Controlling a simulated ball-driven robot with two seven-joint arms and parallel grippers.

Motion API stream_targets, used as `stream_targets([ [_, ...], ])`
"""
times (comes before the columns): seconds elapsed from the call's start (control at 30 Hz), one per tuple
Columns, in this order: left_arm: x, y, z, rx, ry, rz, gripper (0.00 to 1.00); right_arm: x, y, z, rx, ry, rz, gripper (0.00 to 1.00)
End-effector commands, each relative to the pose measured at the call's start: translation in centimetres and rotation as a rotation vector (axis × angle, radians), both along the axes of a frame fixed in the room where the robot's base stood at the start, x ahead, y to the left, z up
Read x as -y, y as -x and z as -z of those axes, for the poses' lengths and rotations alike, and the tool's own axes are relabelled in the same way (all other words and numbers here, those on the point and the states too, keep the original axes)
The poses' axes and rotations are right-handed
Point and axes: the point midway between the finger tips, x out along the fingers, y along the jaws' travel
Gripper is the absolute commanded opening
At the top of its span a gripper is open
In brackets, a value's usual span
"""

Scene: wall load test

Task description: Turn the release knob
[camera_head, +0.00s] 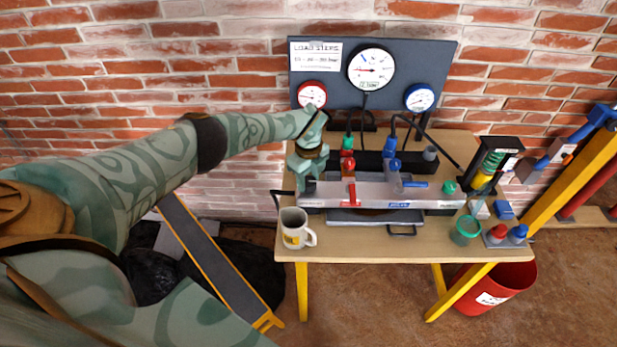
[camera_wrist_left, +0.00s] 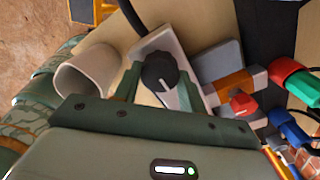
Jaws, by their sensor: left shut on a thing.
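A black knob (camera_wrist_left: 160,72) with a white pointer line sits on a pale plate in the left wrist view. I take it to be the release knob. My left gripper (camera_wrist_left: 158,84) has one finger on each side of the knob and is shut on it. In the head view my left gripper (camera_head: 307,180) reaches down at the left end of the grey metal block (camera_head: 335,190) on the bench, and it hides the knob there. My right gripper is in neither view.
A mug (camera_head: 293,228) stands on the bench (camera_head: 345,248) close in front of the gripper. A red lever (camera_head: 351,194) and a blue lever (camera_head: 415,184) are to the right on the block. A dark gauge panel (camera_head: 425,60) stands behind.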

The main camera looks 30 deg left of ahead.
Motion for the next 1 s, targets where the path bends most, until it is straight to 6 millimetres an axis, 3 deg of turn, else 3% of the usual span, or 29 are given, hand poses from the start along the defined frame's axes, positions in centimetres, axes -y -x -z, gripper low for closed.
stream_targets([
  [0.23,-0.1,-0.2,-0.2,0.004,-0.001,-0.002,0.18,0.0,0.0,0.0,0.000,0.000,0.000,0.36],
  [0.27,-0.1,-0.2,-0.2,0.004,-0.001,-0.002,0.49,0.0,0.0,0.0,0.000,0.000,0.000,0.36],
  [0.3,-0.1,-0.1,-0.2,0.004,-0.001,-0.002,0.60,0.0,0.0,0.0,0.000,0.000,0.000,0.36],
  [0.33,-0.1,-0.1,-0.2,0.003,-0.001,-0.002,0.63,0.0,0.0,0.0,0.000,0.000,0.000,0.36],
  [0.67,0.0,-0.1,-0.6,0.002,-0.001,0.000,0.63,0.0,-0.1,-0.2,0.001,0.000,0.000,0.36],
  [0.77,-0.1,-0.1,-2.0,0.003,0.000,0.001,0.63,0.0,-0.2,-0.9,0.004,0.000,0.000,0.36],
  [1.0,-0.1,-0.1,-8.4,0.006,-0.001,0.001,0.63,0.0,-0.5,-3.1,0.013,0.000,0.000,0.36],
])
